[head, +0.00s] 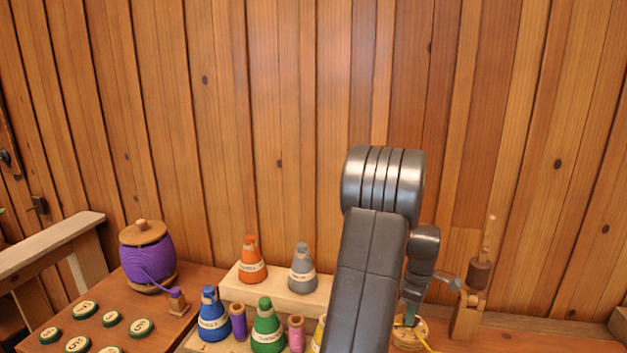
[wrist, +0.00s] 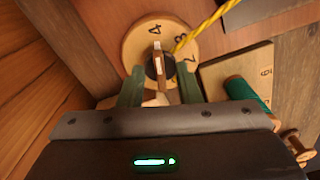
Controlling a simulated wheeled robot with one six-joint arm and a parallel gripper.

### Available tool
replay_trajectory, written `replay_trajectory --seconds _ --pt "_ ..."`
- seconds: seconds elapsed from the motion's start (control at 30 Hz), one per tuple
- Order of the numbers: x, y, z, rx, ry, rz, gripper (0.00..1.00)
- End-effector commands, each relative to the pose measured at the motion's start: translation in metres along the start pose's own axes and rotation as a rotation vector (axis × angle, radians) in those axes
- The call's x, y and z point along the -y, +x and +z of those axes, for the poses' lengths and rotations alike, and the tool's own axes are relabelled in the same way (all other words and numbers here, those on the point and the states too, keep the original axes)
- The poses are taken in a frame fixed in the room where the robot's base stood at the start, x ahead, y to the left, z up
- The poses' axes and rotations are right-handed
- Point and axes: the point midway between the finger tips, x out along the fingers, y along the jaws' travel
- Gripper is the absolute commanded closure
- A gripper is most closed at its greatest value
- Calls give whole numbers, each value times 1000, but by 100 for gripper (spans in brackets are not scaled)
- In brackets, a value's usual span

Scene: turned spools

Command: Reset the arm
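My gripper (head: 408,310) hangs low at the right of the head view, over a round wooden disc (head: 405,340) on the table. In the wrist view its two green fingers (wrist: 159,76) stand apart, with a gap between them. The disc, marked with numbers, shows in the wrist view (wrist: 185,42) just past the fingertips. A dark hub with an upright wooden piece (wrist: 157,58) shows at its middle, between the fingers in the picture. I see no finger pressed on it. My arm hides part of the table in the head view.
A yellow cord (wrist: 208,24) runs off the disc. A green spool (wrist: 248,94) lies close to my gripper's right. Cones stand on a pale stepped rack (head: 318,303) left of my arm. A purple-wound pot (head: 148,262) is further left. A plank wall (head: 270,120) closes the back.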

Motion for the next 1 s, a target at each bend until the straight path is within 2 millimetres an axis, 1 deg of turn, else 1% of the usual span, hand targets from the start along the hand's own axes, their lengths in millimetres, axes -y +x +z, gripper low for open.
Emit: replay_trajectory --seconds 0.7,1.0 --pt "0 -1 0 0 584 0 69" --pt "1 -1 0 0 732 0 69"
